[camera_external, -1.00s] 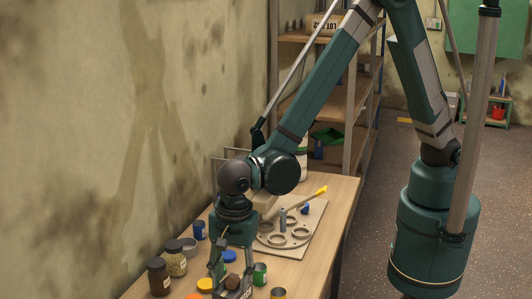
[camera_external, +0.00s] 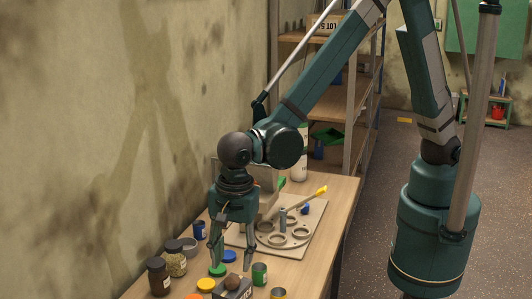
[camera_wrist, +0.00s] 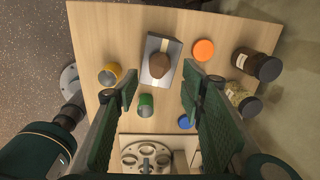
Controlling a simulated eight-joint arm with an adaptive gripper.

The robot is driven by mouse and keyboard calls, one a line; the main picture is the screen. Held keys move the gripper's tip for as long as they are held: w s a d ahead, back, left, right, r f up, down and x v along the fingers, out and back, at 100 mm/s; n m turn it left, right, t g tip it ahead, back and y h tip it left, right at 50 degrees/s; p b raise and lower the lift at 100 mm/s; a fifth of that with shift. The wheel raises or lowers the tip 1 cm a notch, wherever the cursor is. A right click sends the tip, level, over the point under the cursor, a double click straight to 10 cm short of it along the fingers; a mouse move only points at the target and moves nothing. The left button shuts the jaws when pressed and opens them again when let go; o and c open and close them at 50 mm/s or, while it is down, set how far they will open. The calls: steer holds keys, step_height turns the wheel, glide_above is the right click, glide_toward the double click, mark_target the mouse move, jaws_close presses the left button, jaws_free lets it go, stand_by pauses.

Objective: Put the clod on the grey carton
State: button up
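The brown clod (camera_external: 232,282) sits on top of the grey carton (camera_external: 238,294) near the front edge of the picture. In the wrist view the clod (camera_wrist: 160,66) rests on the carton (camera_wrist: 151,79), which has a pale stripe across it. My gripper (camera_external: 232,264) is above the clod, fingers pointing down and spread apart. The wrist view shows my gripper (camera_wrist: 160,88) open, with nothing between the fingertips and the clod apart from them.
Around the carton stand a green can (camera_wrist: 146,104), a yellow can (camera_wrist: 109,74), an orange lid (camera_wrist: 204,50) and dark-lidded jars (camera_wrist: 256,64). A board with rings (camera_external: 290,235) lies farther back. The wall is at left.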

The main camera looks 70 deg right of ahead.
mark_target(235, 279)
steer(key=shift+s+r, duration=0.2)
steer(key=shift+r, duration=2.55)
steer(key=w+d+r+n+t, duration=0.1)
steer(key=d+r+n, duration=0.3)
steer(key=d, duration=0.6)
steer(key=w+d+r+n+t+y, duration=0.1)
steer(key=d+r, duration=0.5)
steer(key=d, duration=0.4)
steer(key=w+d+r+n+t, duration=0.1)
steer(key=d+r+n, duration=0.3)
steer(key=d, duration=0.5)
steer(key=s+d+r+n+t, duration=0.1)
steer(key=s+d, duration=0.3)
steer(key=d, duration=0.4)
steer(key=s+d+r+n+t, duration=0.1)
steer(key=s+d+n, duration=0.3)
steer(key=d, duration=0.4)
steer(key=s+d+n+t+h, duration=0.1)
steer(key=s+d+n, duration=0.2)
steer(key=d, duration=0.6)
steer(key=shift+s+r, duration=0.4)
steer(key=shift+s, duration=0.45)
